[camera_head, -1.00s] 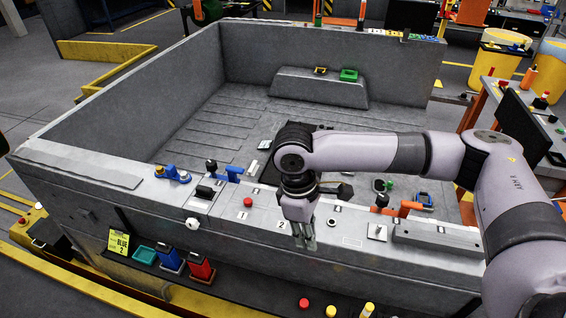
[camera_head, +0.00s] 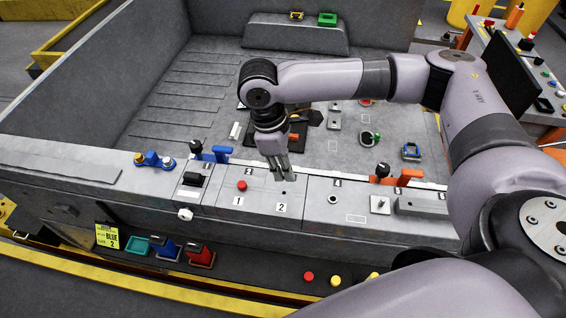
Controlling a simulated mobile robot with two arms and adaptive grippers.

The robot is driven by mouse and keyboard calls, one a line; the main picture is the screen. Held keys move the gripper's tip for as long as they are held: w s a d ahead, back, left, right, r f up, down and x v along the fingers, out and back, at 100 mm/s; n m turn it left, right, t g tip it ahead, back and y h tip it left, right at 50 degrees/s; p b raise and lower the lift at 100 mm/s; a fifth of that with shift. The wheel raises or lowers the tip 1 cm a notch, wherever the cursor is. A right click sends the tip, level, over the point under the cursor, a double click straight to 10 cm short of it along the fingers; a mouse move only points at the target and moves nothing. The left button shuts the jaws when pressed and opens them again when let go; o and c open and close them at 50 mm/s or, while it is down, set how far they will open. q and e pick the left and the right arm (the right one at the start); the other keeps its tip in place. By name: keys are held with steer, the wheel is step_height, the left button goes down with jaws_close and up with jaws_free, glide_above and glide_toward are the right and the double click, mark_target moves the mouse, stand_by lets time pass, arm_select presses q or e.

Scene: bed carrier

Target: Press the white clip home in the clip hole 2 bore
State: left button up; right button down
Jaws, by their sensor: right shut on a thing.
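My right gripper (camera_head: 279,178) points down over the grey top ledge (camera_head: 234,200), just behind the plate marked 2 (camera_head: 281,207). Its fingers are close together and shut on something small. The white clip cannot be made out clearly between the fingertips. A small dark hole (camera_head: 284,193) shows near the 2 mark, just in front of the fingertips. Whether the clip touches the ledge cannot be told. A red button-like piece (camera_head: 241,185) sits at the spot marked 1, left of the gripper. My left gripper is out of view.
A blue clamp (camera_head: 217,154) and black block (camera_head: 193,179) stand to the left. An orange-handled clamp (camera_head: 404,178) stands to the right. Coloured bins (camera_head: 201,255) hang on the front face.

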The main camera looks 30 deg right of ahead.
steer(key=shift+w+p, duration=0.25)
steer(key=shift+p, duration=0.3)
step_height(320, 180, down, 4)
steer(key=shift+w+r+b, duration=0.1)
steer(key=shift+b, duration=0.65)
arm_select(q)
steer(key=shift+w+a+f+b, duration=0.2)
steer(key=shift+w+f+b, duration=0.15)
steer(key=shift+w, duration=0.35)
arm_select(e)
steer(key=shift+f, duration=1.15)
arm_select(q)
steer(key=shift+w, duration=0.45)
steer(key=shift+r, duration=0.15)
arm_select(e)
steer(key=shift+r, duration=0.1)
arm_select(q)
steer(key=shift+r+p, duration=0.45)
steer(key=shift+p, duration=0.25)
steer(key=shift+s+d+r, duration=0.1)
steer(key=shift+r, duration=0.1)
